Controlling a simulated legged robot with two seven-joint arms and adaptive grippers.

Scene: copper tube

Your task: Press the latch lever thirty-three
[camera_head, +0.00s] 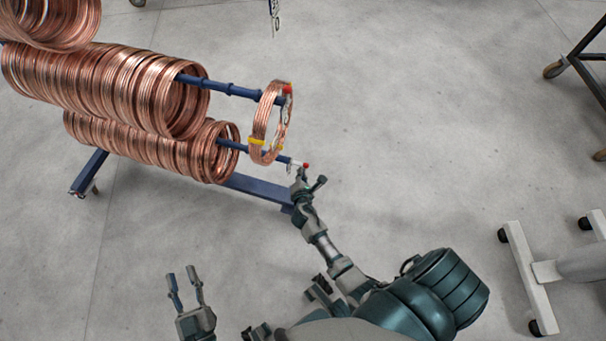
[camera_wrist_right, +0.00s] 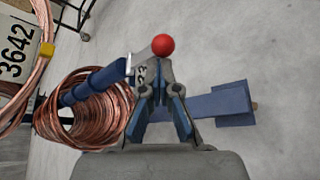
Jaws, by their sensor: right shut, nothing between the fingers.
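A latch lever with a red ball (camera_head: 306,165) sits at the free end of the lower blue bar (camera_head: 262,153). In the right wrist view the red ball (camera_wrist_right: 162,45) is just beyond my right fingertips. A small number tag (camera_wrist_right: 142,76) beside the fingers is partly hidden and hard to read. My right gripper (camera_head: 307,180) is shut and empty, close to the lever end; whether it touches cannot be told. In the wrist view its fingers (camera_wrist_right: 160,78) come together below the ball. My left gripper (camera_head: 182,272) is open and empty, low in the head view, away from the rack.
The upper blue bar (camera_head: 225,88) has another red-tipped lever (camera_head: 287,89). A taped copper coil (camera_head: 260,125) hangs near it. A white 3642 tag (camera_wrist_right: 17,50) shows at left. Wheeled frames stand at right; the middle floor is clear.

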